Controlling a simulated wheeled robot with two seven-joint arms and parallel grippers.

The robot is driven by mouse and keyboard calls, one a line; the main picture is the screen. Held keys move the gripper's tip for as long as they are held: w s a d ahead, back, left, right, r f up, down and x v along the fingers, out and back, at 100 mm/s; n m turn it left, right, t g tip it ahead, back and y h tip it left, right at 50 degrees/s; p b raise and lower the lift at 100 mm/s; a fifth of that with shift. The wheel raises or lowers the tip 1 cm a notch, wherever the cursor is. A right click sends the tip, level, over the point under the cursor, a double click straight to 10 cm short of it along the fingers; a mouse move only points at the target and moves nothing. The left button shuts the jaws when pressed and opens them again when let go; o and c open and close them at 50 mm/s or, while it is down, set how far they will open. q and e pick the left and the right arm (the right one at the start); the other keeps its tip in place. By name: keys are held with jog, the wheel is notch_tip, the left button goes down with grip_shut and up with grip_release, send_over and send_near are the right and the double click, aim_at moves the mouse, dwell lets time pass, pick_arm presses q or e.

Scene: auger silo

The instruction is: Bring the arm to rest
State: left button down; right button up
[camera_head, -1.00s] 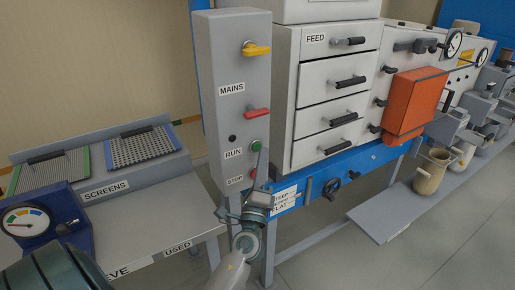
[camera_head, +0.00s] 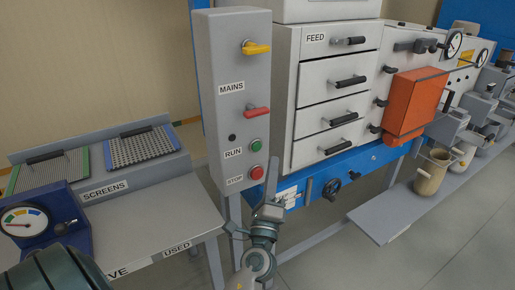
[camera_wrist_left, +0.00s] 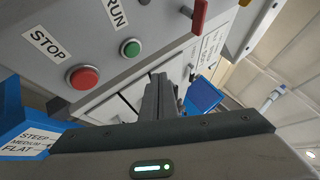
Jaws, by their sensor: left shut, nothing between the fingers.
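My left gripper (camera_head: 272,174) is in front of the grey control panel (camera_head: 235,60), just right of its lower edge. Its fingers point up, shut and empty, apart from the buttons. In the left wrist view the shut fingers (camera_wrist_left: 160,95) show in the middle. The green RUN button (camera_head: 256,145) and the red STOP button (camera_head: 257,172) are both in full view on the panel. They also show in the left wrist view, the green button (camera_wrist_left: 131,48) right of the red one (camera_wrist_left: 83,77). My right gripper is in neither view.
A yellow handle (camera_head: 256,48) and a red handle (camera_head: 257,112) stick out of the panel. Right of it is a cabinet with drawers (camera_head: 325,115) on a blue frame. A bench (camera_head: 145,215) with screens and a gauge (camera_head: 25,220) stands at left. Open floor (camera_head: 400,255) lies at lower right.

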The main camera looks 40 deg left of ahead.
pick_arm(q)
jog(key=shift+f, duration=0.1)
dwell(0.3)
jog(key=w+d+f+n+g+h, duration=0.1)
jog(key=d+f+g+h, duration=0.15)
jog(key=f, duration=1.35)
jog(key=w+d+f+n+g+h, duration=0.1)
jog(key=d+f+g+h, duration=0.2)
jog(key=f, duration=1.4)
jog(key=s+d+f+n+g+h, duration=0.1)
jog(key=s+f+g, duration=0.15)
jog(key=f, duration=0.45)
jog(key=s+d+f+n+g+h, duration=0.1)
jog(key=s+f+h, duration=0.15)
jog(key=f, duration=0.45)
jog(key=s+d+f+n+g, duration=0.1)
jog(key=s+f+n+g, duration=0.15)
jog(key=s+f, duration=0.95)
jog(key=s+f+n+g, duration=0.2)
jog(key=s+f, duration=0.4)
jog(key=s, duration=0.5)
jog(key=s+f+n+g+h, duration=0.1)
jog(key=s+f+n+g, duration=0.2)
jog(key=s, duration=0.9)
jog(key=s+f+n+g, duration=0.2)
jog(key=s+f+g, duration=0.1)
jog(key=s+f, duration=0.6)
jog(key=s, duration=0.3)
jog(key=shift+s+d+f+h, duration=0.2)
jog(key=shift+h, duration=0.2)
